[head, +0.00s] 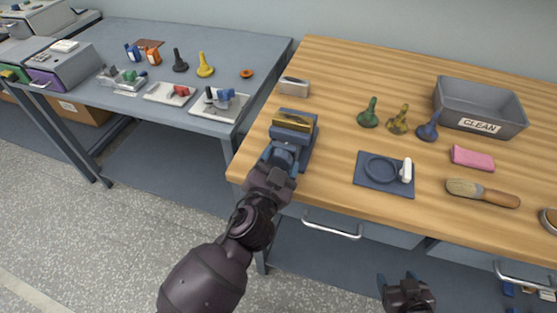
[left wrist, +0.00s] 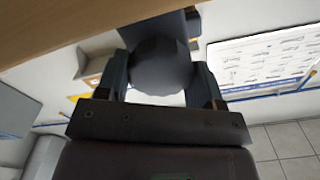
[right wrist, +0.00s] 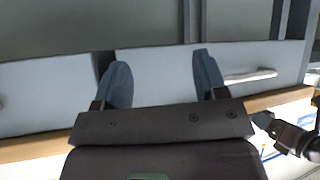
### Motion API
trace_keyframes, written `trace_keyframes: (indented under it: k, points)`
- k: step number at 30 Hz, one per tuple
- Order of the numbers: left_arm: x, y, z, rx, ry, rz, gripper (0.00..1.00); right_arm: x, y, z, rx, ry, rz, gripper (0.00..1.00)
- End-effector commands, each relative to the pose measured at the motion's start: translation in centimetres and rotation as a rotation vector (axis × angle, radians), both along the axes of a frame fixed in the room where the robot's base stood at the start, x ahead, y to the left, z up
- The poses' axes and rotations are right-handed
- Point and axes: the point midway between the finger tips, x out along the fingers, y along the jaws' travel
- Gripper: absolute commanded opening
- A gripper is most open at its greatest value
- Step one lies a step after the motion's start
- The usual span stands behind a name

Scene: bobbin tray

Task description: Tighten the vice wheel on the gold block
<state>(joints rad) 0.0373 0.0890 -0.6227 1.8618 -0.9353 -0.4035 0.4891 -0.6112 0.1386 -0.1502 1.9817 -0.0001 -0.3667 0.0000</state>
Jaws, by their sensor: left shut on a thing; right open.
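The blue vice (head: 307,136) stands at the left front part of the wooden bench. The gold block (head: 292,122) lies in its top, between the jaws; whether the jaws press on it I cannot tell. My left gripper (head: 279,163) is at the front of the vice, shut on the vice wheel. In the left wrist view the dark rounded wheel (left wrist: 160,68) sits between my two fingers. In the head view the wheel is mostly hidden by my gripper. My right gripper (head: 405,280) is open and empty in front of the bench, and its spread fingers show in the right wrist view (right wrist: 162,85).
On the bench are a small metal block (head: 294,86), green, yellow and blue bobbin-like pieces (head: 398,122), a blue plate (head: 371,188) with a white handle, a grey CLEAN bin (head: 468,97), a pink sponge (head: 472,158) and a brush (head: 482,193). A grey table (head: 225,45) adjoins at left.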

Motion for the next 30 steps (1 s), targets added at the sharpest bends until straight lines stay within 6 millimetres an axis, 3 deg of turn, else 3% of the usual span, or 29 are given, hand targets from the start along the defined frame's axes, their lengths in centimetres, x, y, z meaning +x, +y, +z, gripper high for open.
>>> trace_keyframes:
  k: [15,30]
  points:
    - [0.0,0.0,-0.1,0.094,-0.030,0.001,0.38,1.1,0.1,1.4,-0.003,-0.030,0.007,0.66]
    - [0.0,0.1,-0.1,0.094,-0.028,0.002,0.38,0.8,0.0,1.1,-0.004,-0.021,0.007,0.66]
